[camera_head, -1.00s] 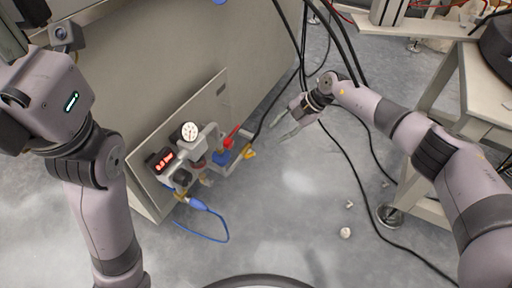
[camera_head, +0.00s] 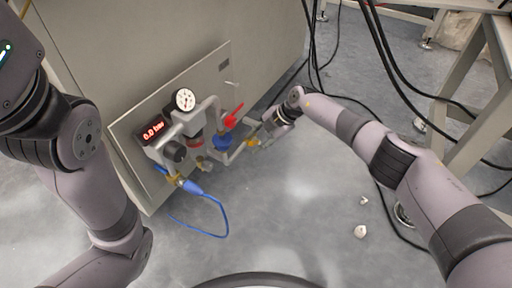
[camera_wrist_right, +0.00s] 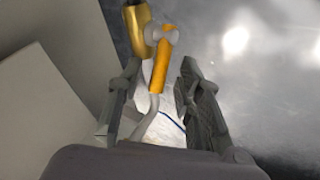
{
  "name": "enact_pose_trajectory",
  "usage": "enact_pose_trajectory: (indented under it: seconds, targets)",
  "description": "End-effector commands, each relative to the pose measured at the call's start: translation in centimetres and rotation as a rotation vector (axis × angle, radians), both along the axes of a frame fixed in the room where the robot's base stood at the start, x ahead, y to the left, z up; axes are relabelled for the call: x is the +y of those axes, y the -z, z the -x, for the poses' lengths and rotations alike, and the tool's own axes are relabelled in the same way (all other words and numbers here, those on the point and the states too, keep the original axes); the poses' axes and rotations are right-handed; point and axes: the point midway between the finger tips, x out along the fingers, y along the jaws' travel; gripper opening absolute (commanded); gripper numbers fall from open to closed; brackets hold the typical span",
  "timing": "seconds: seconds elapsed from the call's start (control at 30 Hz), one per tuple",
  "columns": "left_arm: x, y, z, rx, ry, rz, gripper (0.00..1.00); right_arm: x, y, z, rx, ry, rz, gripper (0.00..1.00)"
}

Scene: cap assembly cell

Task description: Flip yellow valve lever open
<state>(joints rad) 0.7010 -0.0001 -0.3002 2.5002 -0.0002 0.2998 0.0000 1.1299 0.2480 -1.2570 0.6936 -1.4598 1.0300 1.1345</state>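The yellow valve lever (camera_head: 251,142) sits at the right end of the pipework on the panel, low above the floor. In the right wrist view the orange-yellow lever (camera_wrist_right: 161,68) hangs down beside a brass valve body (camera_wrist_right: 140,30). My right gripper (camera_head: 262,135) is at the lever, partly overlapping it in the head view. In the wrist view its fingers (camera_wrist_right: 160,75) are open, with the lever showing between them and visible space to the right finger. Whether a finger touches the lever cannot be told. My left gripper is out of view.
A red lever (camera_head: 234,115), a blue valve part (camera_head: 222,142), a pressure gauge (camera_head: 185,99) and a red-lit display (camera_head: 153,133) crowd the panel (camera_head: 137,150). A blue hose (camera_head: 226,222) loops over the floor. Black cables run behind my right arm. Floor in front is mostly clear.

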Motion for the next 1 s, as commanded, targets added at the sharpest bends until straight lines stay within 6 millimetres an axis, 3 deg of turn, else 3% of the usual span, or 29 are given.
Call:
enact_pose_trajectory:
  seconds: [0.4, 0.87, 1.0]
  targets:
    - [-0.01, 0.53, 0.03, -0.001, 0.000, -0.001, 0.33, 0.42, 0.48, -0.11, -0.001, -0.001, 0.000, 0.32]
    - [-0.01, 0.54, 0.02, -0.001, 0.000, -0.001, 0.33, 0.38, 0.52, -0.09, 0.000, 0.000, 0.000, 0.02]
    - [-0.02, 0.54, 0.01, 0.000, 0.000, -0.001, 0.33, 0.38, 0.52, -0.09, -0.001, -0.001, 0.000, 0.00]
